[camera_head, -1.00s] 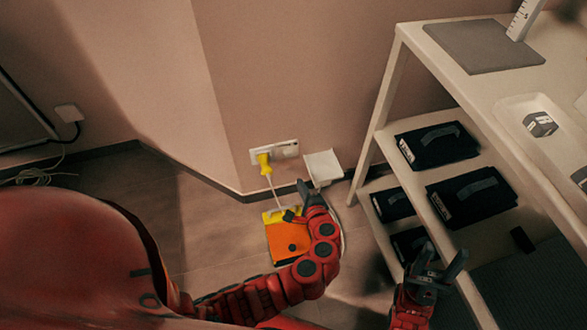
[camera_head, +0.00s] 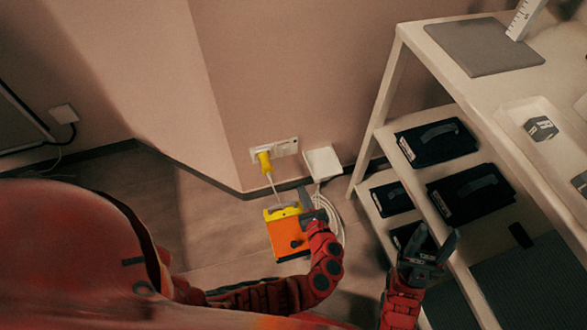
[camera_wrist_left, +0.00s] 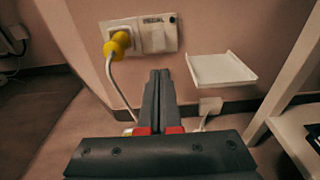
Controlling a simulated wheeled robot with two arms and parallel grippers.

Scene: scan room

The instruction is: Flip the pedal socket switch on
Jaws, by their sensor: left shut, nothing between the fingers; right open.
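The white wall socket plate (camera_head: 286,148) is low on the wall, with a yellow plug (camera_head: 263,161) in its left side. In the left wrist view the plate (camera_wrist_left: 158,34) shows a socket and switch area to the right of the yellow plug (camera_wrist_left: 118,44); the switch position is too small to tell. The orange and yellow pedal (camera_head: 288,232) is on the floor below. My left gripper (camera_head: 304,194) is shut and empty, below the plate and apart from it; its fingers (camera_wrist_left: 159,74) point toward the wall. My right gripper (camera_head: 432,243) is open and empty near the shelves.
A cable (camera_head: 271,183) runs down from the plug. A white shelf unit (camera_head: 383,95) with dark cases stands at the right. The wall above the plate is clear.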

